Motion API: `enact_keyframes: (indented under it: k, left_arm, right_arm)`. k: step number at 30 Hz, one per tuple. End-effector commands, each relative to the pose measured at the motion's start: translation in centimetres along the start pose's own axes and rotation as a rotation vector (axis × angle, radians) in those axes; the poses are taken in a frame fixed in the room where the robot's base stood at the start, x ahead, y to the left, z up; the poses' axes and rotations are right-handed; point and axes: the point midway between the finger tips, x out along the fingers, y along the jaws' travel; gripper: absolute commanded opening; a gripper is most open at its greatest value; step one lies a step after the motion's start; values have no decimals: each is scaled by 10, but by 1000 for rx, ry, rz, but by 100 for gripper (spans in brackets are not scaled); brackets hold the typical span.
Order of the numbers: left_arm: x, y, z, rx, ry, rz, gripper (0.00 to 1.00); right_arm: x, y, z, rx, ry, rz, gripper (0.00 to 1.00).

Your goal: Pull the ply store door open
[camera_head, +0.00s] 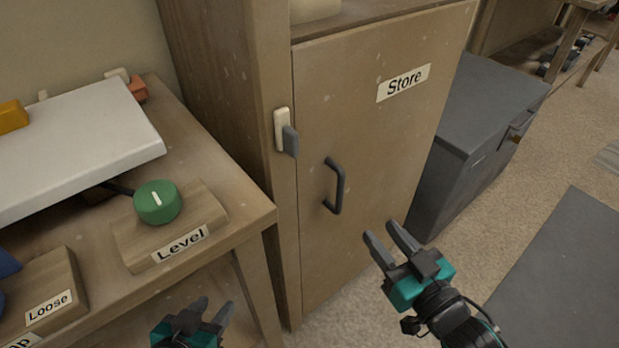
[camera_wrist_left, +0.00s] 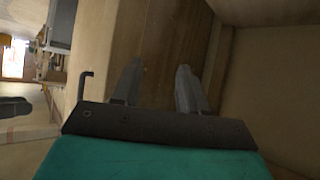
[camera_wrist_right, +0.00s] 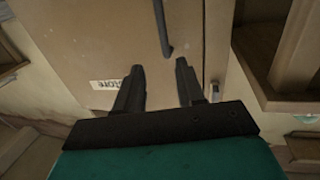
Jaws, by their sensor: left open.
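The ply store door (camera_head: 385,150) is a tan panel with a "Store" label, and it looks shut in its cabinet frame. Its dark bar handle (camera_head: 335,186) is near the door's left edge. A cream and grey latch (camera_head: 286,132) sits on the frame at that edge, above the handle. My right gripper (camera_head: 391,237) is open and empty, right of and below the handle, apart from it. In the right wrist view the handle (camera_wrist_right: 161,30) lies beyond the fingertips. My left gripper (camera_head: 213,309) is open and empty, low beside the workbench; the left wrist view also shows the handle (camera_wrist_left: 83,88).
A workbench (camera_head: 250,212) on the left carries a green knob (camera_head: 158,202) on a "Level" block and a white board (camera_head: 80,145). A dark grey chest (camera_head: 478,130) stands right of the cabinet. The floor in front has a grey mat (camera_head: 565,280).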

Motion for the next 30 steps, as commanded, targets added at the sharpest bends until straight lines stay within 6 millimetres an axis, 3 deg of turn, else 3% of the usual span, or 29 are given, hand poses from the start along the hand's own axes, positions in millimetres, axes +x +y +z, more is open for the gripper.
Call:
enact_keyframes:
  k: [8,24,30]
  left_arm:
    - [4,2,6,0,-3,6,43]
    - [10,6,17,-5,-10,18,43]
    - [13,8,16,-12,-7,23,43]
  right_arm:
    - [11,-2,-1,0,33,-18,38]
    - [97,-3,-2,0,32,-17,38]
    - [121,-4,-3,0,30,-17,38]
